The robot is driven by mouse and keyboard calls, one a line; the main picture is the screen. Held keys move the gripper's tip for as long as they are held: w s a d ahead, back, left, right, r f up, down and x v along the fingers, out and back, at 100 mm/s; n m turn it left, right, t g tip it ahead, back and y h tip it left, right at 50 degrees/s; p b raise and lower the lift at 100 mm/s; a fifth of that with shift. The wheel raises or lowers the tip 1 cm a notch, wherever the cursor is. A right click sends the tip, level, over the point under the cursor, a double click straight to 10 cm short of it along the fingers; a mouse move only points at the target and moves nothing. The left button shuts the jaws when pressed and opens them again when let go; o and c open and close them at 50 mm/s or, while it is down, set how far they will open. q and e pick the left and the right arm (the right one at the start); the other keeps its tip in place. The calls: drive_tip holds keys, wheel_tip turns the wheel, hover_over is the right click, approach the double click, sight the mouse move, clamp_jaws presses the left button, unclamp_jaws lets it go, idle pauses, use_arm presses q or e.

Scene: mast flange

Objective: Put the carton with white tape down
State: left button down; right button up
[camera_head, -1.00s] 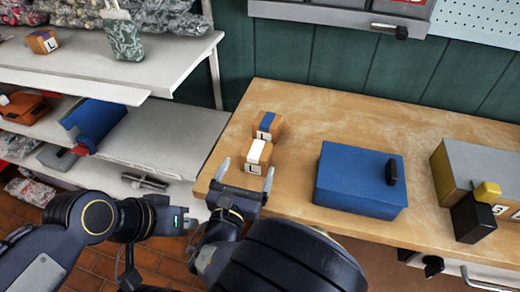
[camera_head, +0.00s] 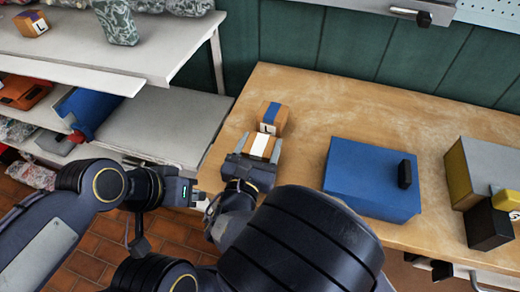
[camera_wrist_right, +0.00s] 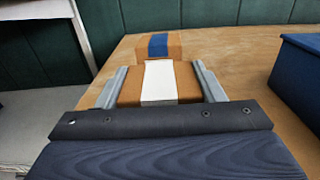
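The carton with white tape (camera_head: 259,147) is a small brown box with a white band across its top, near the workbench's left end. It also shows in the right wrist view (camera_wrist_right: 158,82). My right gripper (camera_head: 258,152) has one finger along each side of it, with no gap visible, and appears shut on it. The carton's underside is hidden, so I cannot tell whether it touches the bench. My left gripper (camera_head: 196,194) hangs left of the bench; its finger opening is unclear.
A carton with blue tape (camera_head: 272,117) stands right behind the white-taped one. A blue box (camera_head: 372,180) with a black handle is to the right. The wooden workbench (camera_head: 325,105) is clear behind them. Grey shelves (camera_head: 165,125) stand at the left.

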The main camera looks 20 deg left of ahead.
drive_tip(key=shift+r, duration=0.1)
drive_tip(key=c, duration=0.7)
